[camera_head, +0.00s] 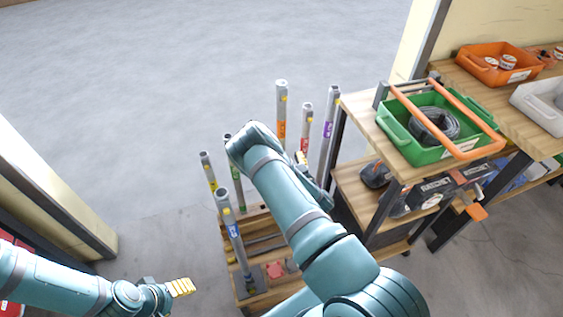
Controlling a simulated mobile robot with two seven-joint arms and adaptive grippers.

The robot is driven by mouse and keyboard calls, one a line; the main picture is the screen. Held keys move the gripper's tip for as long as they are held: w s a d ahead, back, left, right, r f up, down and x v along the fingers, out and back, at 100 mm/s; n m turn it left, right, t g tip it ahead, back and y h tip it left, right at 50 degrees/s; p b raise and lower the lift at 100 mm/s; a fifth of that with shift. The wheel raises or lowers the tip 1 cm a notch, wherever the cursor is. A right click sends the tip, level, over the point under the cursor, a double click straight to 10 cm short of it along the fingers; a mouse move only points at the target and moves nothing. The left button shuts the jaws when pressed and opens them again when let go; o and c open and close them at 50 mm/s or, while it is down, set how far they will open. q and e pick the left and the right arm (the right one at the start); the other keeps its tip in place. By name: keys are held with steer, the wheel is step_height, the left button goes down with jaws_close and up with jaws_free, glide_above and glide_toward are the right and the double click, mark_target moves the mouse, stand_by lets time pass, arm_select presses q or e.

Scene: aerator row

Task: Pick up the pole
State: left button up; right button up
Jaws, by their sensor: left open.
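Several grey poles with coloured labels stand upright in a low wooden rack (243,286). They include one with an orange label (281,105), one with a purple label (329,125), a shorter one with a red label (306,120), one with a blue label (231,228) and one with a yellow label (207,168). Another is partly behind my right arm. My left gripper (181,287), with yellow fingertips, is open and empty at lower left, apart from the rack. My right arm crosses in front of the rack; a small yellowish tip shows beside it, but its gripper is mostly hidden.
A wooden shelf cart at right holds a green bin (411,143) with a coiled hose and an orange frame, with power tools below. An orange bin (485,70) and a white bin (543,103) stand behind. Beige walls flank the open floor beyond the poles.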

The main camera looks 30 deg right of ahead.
steer(key=w, duration=0.1)
steer(key=w+b, duration=0.1)
steer(key=w, duration=0.1)
steer(key=w+b, duration=0.1)
steer(key=shift+w+d+f, duration=0.15)
steer(key=shift+w+f, duration=0.05)
steer(key=shift+f, duration=0.15)
jaws_close()
